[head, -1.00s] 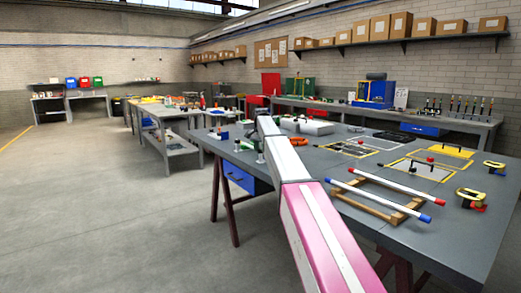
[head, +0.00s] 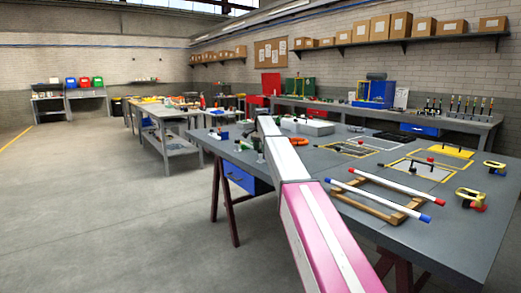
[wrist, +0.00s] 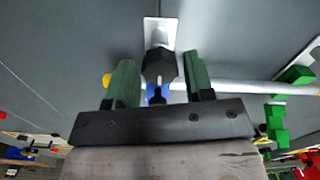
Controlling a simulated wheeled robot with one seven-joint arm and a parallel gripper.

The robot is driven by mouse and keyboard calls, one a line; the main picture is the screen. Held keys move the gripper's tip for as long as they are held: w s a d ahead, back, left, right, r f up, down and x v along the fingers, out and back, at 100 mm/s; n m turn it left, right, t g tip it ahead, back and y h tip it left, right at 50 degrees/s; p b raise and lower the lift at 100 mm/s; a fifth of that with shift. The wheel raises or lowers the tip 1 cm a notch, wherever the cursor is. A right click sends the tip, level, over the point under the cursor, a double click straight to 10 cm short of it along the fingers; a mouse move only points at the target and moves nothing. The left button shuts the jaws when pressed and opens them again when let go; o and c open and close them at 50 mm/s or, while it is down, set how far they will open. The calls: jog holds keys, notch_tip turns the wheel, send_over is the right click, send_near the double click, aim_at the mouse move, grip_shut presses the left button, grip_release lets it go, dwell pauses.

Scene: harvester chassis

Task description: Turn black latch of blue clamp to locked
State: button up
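In the wrist view, the black latch (wrist: 160,65) stands between the two green fingers of my gripper (wrist: 160,80). The fingers are apart, and a narrow gap seems to show on each side of the latch. Parts of the blue clamp (wrist: 180,87) show beneath and behind the latch, mostly hidden by it and the fingers. A white plate (wrist: 160,31) with a hole lies just beyond it. A pale rod (wrist: 235,87) runs sideways at the clamp, with a yellow end at the left. In the head view, my arm covers much of this spot.
Green blocks (wrist: 278,120) stand to the right in the wrist view. In the head view, a wooden frame (head: 375,208) with two white rods lies on the grey table (head: 460,235). The floor at left is clear.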

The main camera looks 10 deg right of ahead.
jog(key=shift+r, duration=0.1)
notch_tip(320, 180, up, 11)
jog(key=shift+f, duration=0.2)
dwell(0.5)
jog(key=shift+s, duration=0.1)
